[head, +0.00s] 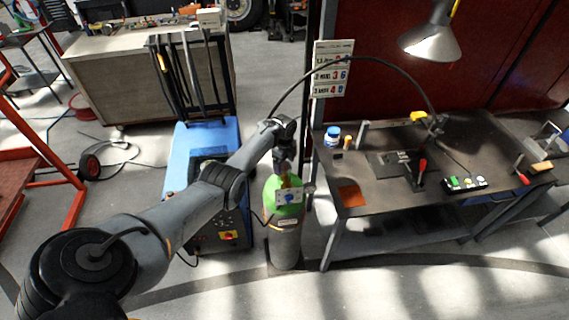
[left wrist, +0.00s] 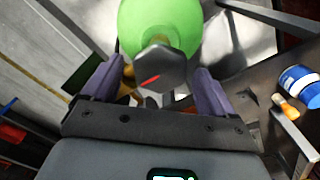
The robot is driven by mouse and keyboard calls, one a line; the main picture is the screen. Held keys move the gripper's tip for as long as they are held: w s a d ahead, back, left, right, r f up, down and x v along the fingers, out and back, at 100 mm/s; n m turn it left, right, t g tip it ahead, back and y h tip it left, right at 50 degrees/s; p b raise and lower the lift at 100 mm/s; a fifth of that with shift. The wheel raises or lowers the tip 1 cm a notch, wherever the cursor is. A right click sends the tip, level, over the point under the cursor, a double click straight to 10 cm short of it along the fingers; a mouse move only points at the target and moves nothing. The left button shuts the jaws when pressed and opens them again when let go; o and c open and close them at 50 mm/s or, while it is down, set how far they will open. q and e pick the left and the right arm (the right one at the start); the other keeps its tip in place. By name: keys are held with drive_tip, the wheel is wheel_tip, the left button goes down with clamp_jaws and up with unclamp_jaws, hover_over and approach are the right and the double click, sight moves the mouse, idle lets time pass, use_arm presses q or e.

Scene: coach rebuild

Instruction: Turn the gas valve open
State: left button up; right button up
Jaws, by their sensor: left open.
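The gas cylinder (head: 285,245) stands upright on the floor, grey with a green top, between the blue machine and the workbench. My left gripper (head: 284,168) is above its top and hides most of the valve in the head view. In the left wrist view, the dark faceted valve knob (left wrist: 160,70) with a red mark lies between the two fingers of my open left gripper (left wrist: 155,88). The green cylinder top (left wrist: 160,22) is behind the knob. Whether either finger touches the knob cannot be told. My right gripper is not in view.
A blue machine (head: 222,140) stands close left of the cylinder. The dark workbench (head: 390,205) is close on the right, with a blue-and-white tub (head: 332,136) near its edge. A lamp (head: 430,42) hangs above the bench. Open floor lies in front.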

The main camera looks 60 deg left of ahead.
use_arm(q)
drive_tip(key=shift+c, duration=0.4)
drive_tip(key=c, duration=1)
